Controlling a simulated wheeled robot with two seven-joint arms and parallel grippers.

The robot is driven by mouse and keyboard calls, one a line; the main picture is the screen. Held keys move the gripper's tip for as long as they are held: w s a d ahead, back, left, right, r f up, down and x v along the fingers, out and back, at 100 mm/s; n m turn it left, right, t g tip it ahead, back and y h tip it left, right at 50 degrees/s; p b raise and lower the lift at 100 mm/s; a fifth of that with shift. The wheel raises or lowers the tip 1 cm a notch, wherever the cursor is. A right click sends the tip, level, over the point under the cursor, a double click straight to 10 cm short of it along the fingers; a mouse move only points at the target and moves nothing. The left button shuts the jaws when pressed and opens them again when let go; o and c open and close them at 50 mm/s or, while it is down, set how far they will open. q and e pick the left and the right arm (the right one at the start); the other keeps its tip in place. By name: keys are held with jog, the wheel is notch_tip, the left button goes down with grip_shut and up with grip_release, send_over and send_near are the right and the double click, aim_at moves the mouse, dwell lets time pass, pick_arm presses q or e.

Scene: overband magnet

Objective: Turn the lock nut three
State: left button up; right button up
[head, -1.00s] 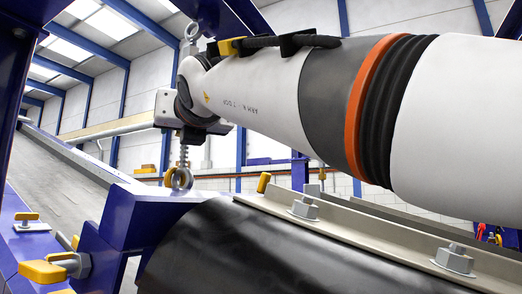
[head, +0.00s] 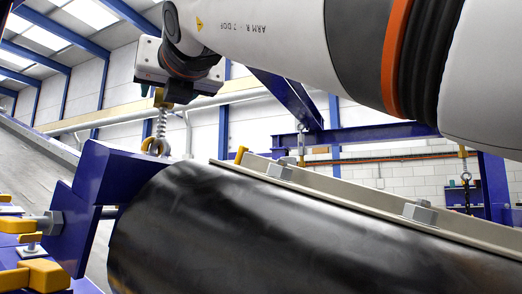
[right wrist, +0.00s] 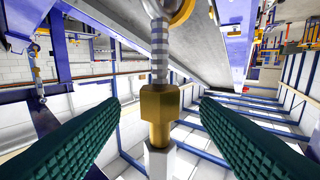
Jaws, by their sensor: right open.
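The brass-coloured lock nut (right wrist: 160,105) sits on a threaded rod (right wrist: 159,50) in the right wrist view, with a pale hex part (right wrist: 160,160) beside it. My right gripper (right wrist: 158,102) is open. Its two green ribbed fingers stand one on each side of the nut, with a visible gap on both sides. In the head view my right arm reaches in from the right and my right gripper (head: 147,66) is at the hanger above an eye (head: 156,146). The brass nut (head: 160,97) shows small there, just under the gripper. My left gripper is not in view.
A black drum-like cover (head: 260,225) with a bolted beige rail (head: 330,188) fills the foreground. A blue bracket (head: 105,185) and yellow clamps (head: 35,275) stand at left. Other hangers (head: 302,145) hang farther back. Open space surrounds the rod in the wrist view.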

jog(key=b+v, duration=0.2)
jog(key=v, duration=0.1)
jog(key=shift+s+d, duration=0.15)
jog(key=o, duration=0.6)
jog(key=shift+c, duration=0.2)
jog(key=shift+d, duration=0.1)
